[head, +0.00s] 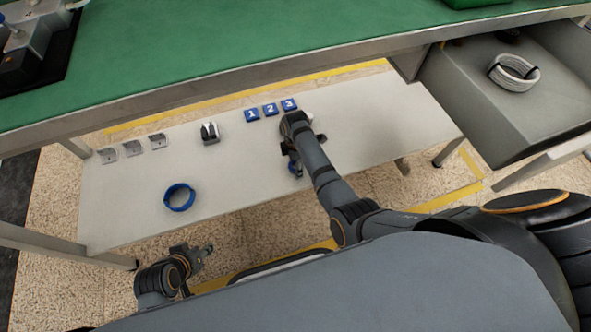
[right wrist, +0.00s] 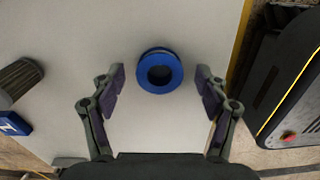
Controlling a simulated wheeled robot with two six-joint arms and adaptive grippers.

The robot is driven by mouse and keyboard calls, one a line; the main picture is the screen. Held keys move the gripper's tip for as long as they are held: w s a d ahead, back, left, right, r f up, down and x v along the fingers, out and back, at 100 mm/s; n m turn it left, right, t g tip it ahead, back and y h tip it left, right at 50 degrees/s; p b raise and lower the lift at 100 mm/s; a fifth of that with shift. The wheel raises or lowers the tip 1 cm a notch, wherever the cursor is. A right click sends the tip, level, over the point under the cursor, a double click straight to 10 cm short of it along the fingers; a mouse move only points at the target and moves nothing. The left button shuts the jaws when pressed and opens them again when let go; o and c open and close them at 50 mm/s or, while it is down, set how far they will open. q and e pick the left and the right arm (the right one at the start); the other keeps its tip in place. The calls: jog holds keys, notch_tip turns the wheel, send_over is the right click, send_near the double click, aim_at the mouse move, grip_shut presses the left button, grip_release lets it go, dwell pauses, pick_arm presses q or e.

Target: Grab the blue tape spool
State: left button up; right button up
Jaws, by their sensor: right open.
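The blue tape spool (right wrist: 160,70) lies on the pale lower shelf, seen from above in the right wrist view as a round blue spool with a dark centre.
Blue numbered tiles (head: 270,110), a dark-topped block (head: 209,132) and small grey brackets (head: 133,148) line the back. The green worktop (head: 200,45) overhangs the shelf. An open drawer (head: 515,120) holds a white coil (head: 514,73).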

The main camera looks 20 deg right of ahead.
jog(key=shift+r, duration=0.1)
jog(key=c, duration=1)
jog(key=shift+c, duration=0.2)
pick_arm(q)
jog(key=shift+r, duration=0.1)
